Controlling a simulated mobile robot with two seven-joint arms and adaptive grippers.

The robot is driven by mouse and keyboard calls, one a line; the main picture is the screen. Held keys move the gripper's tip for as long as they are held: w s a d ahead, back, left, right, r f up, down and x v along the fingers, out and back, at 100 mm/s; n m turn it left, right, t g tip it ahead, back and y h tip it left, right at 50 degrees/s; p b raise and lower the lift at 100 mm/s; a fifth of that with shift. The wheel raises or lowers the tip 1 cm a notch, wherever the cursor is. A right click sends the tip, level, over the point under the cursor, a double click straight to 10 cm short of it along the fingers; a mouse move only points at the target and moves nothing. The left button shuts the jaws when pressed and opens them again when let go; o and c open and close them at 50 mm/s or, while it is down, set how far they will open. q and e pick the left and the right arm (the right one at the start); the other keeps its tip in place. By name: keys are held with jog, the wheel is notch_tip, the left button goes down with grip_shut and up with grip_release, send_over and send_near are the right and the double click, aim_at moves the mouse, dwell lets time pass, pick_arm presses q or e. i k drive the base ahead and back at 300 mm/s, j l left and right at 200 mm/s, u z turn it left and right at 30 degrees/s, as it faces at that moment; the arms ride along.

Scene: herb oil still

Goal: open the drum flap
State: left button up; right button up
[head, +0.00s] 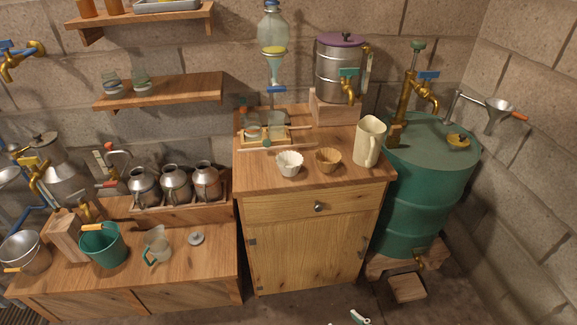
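The green drum (425,200) stands upright to the right of the wooden cabinet, on wooden blocks in the corner. On the right part of its top is a small round brass-coloured fitting (458,140), the only flap-like part I see there. It is too small to tell whether it is open or shut. A brass pump tap (408,95) with a blue handle rises from the back left of the drum top.
A cream jug (369,142) stands on the cabinet (318,178) close to the drum's left. The floor before the cabinet looks mostly clear.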

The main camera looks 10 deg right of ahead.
aim_at(460, 139)
jog(key=z, duration=1.45)
jog(key=i+l+u, duration=0.2)
jog(key=i+l, duration=0.8)
jog(key=i, duration=0.1)
